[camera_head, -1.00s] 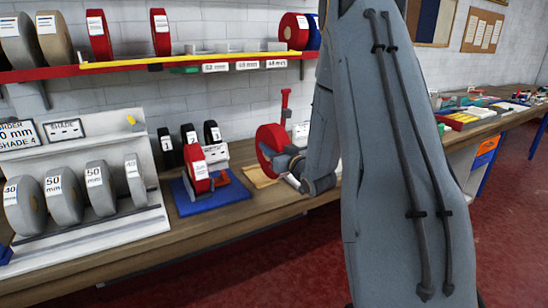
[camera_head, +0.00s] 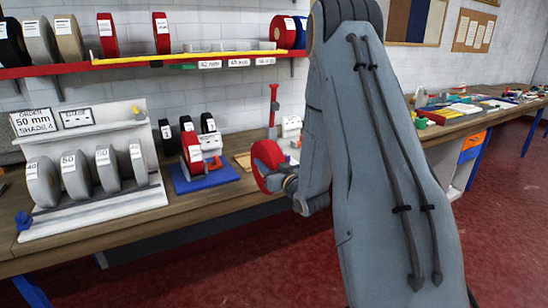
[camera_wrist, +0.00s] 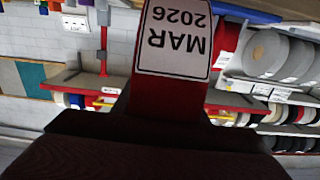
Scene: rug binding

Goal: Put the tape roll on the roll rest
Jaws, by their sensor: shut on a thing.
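The tape roll (camera_head: 266,158) is red and is held in my gripper (camera_head: 284,182), in front of the bench's right part in the head view. In the wrist view the tape roll (camera_wrist: 172,88) fills the middle, with an upside-down white label reading MAR 2026. The dark jaws (camera_wrist: 140,140) cover the lower part of that view. I cannot tell for sure which thing is the roll rest. A blue base (camera_head: 205,180) bearing another red roll stands on the bench to the left of the held roll.
A white rack (camera_head: 150,193) with several grey rolls and an order sign (camera_head: 34,121) stands on the bench at left. A tan mat (camera_head: 243,160) and a red post (camera_head: 273,105) are near the held roll. A red-edged shelf (camera_head: 130,62) with more rolls hangs above. Red floor (camera_head: 250,260) is clear in front.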

